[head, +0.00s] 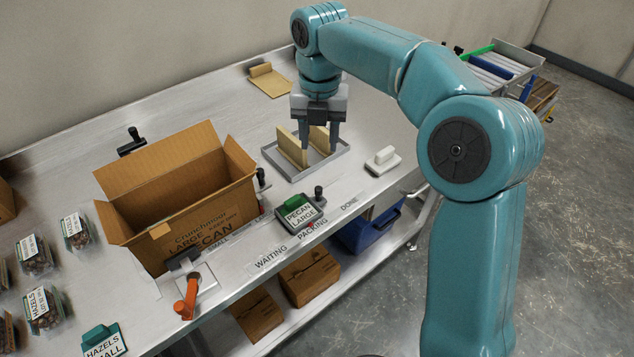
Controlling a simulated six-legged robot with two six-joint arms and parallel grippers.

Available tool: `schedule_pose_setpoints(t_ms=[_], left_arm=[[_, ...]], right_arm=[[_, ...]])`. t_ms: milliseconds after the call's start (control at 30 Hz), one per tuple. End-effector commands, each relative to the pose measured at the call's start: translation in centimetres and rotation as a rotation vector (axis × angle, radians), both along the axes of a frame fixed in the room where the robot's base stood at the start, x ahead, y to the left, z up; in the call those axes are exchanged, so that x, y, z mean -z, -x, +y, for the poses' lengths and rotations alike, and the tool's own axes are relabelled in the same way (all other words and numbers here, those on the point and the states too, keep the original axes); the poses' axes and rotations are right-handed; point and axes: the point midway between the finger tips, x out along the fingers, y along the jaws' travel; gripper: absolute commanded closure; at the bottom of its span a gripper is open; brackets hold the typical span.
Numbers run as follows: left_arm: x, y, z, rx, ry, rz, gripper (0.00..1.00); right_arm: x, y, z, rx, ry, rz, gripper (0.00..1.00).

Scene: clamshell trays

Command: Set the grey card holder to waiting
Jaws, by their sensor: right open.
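The grey card holder (286,222) sits at the front edge of the bench. It carries a green-topped card (299,210) reading "PECAN LARGE". A small red mark (311,225) at its front is beside the word "PACKING" (313,230). "WAITING" (271,257) is to its left and "DONE" (349,204) to its right. My right gripper (320,147) points down, open, behind and above the holder, over a grey tray (338,160) with tan upright panels (292,148). I cannot tell whether its fingers touch the right panel. My left gripper is not in view.
A large open carton (205,215) stands left of the holder, with an orange-handled device (187,298) in front. A white block with a handle (383,160) lies right of the tray. Clamshell packs (77,230) stand at the far left. Boxes and a blue bin (365,232) are below.

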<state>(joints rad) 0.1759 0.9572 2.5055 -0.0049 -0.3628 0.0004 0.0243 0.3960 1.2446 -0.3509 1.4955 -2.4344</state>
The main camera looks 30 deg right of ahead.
Motion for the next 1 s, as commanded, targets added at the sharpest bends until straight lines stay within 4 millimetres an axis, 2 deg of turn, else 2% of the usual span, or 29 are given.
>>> schedule_pose_setpoints(t_ms=[33, 300, 500, 700, 1000], left_arm=[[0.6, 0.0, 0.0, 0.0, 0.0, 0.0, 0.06], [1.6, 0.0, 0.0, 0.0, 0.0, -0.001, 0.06], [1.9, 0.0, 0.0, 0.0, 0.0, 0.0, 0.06], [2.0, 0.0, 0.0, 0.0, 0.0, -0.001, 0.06], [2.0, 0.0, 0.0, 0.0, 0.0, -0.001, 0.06]], right_arm=[[1.6, 0.2, -0.1, 0.0, 0.0, 0.006, 0.54], [8.1, 0.3, 0.0, 0.001, -0.001, 0.007, 0.54], [11.9, 0.1, -0.1, 0.001, 0.0, 0.004, 0.54], [13.6, -0.1, -0.1, 0.001, -0.001, 0.002, 0.54], [13.9, -0.3, 0.0, 0.001, -0.001, 0.001, 0.54]])
